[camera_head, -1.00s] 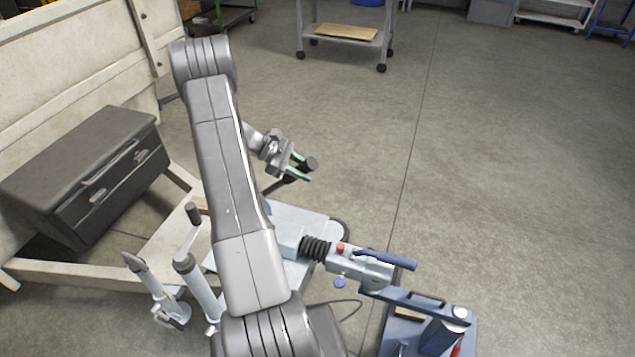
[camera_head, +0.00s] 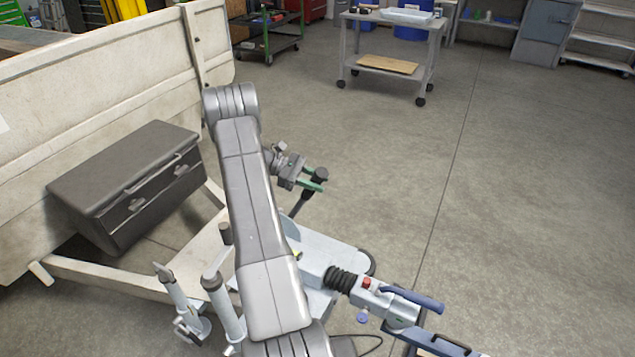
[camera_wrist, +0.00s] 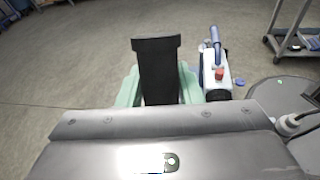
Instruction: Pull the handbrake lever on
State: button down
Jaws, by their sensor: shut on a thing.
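In the wrist view the black lever (camera_wrist: 157,66) stands between the green fingers of my gripper (camera_wrist: 158,92). The lever's foot is partly hidden in the head view by my arm and the housing.
The coupling head with a blue handle (camera_head: 412,297) and red button lies to the right of the lever. A black toolbox (camera_head: 125,185) and crank-topped jockey posts (camera_head: 222,300) stand left. A grey cart (camera_head: 385,65) stands behind. The floor at right is clear.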

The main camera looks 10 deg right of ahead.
jog(key=c, duration=1)
grip_release()
jog(key=shift+w+a, duration=0.1)
jog(key=shift+a, duration=0.05)
jog(key=b+v, duration=0.1)
jog(key=v, duration=1.2)
jog(key=shift+a+r, duration=0.15)
jog(key=shift+a, duration=0.2)
jog(key=shift+d, duration=0.1)
jog(key=p+x, duration=0.1)
jog(key=x, duration=1.3)
jog(key=shift+w, duration=0.1)
